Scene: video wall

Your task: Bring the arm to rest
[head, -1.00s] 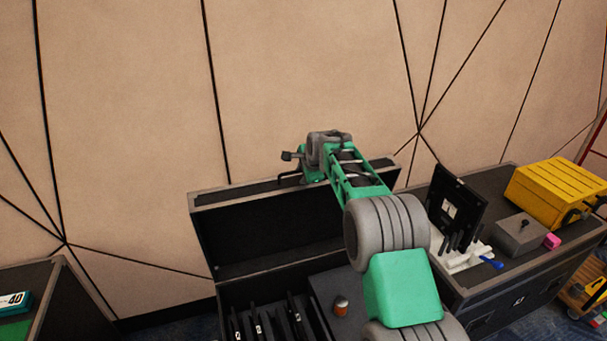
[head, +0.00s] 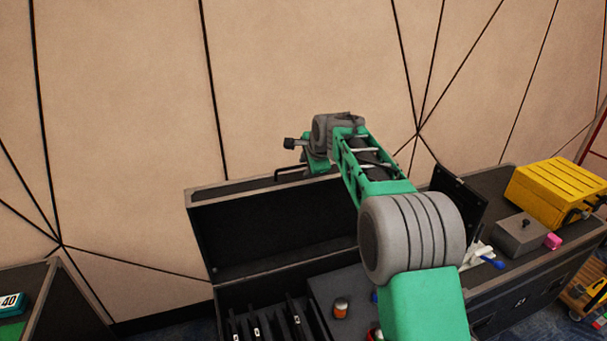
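My arm reaches up and away from the lower right, with its green and grey links in the middle of the head view. My gripper (head: 312,162) is at the far end, beside the grey wrist joint. It appears in front of the wall and near the top edge of the open case lid. It is small and partly hidden by the wrist, so its fingers do not show clearly. I see nothing held in it. The open black case (head: 200,215) stands below and behind the arm.
Slotted black panels (head: 296,318) and an orange-and-white can (head: 341,308) are in the case. The wall is behind.

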